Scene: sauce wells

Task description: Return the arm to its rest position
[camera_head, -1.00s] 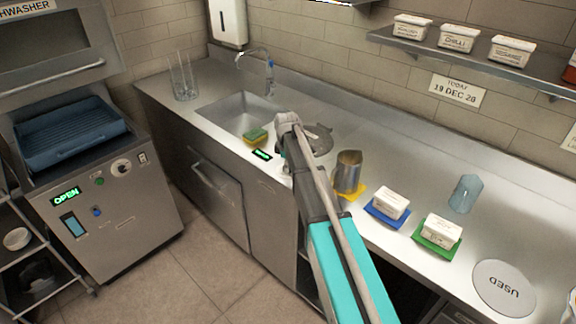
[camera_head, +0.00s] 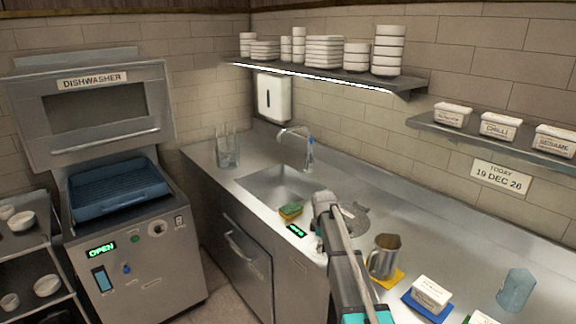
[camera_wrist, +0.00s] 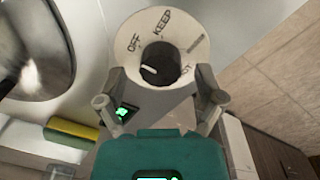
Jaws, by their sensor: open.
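My arm (camera_head: 346,265) reaches over the steel counter in the head view, its grey end in front of the sink's right side. In the wrist view my gripper (camera_wrist: 160,92) is open and empty, with its two grey fingers spread apart. A round white dial plate with a dark knob (camera_wrist: 162,62) shows between and beyond the fingers, marked OFF and KEEP. I cannot tell whether a finger touches it. In the head view my gripper's fingers are hard to make out behind the arm.
A yellow-green sponge (camera_head: 290,212) and a small green display (camera_head: 297,231) lie left of my arm. A metal jug (camera_head: 384,256) stands close on its right, with a white tub (camera_head: 431,292) beyond. The sink (camera_head: 278,184) and tap (camera_head: 297,146) are behind. An open dishwasher (camera_head: 123,240) stands at left.

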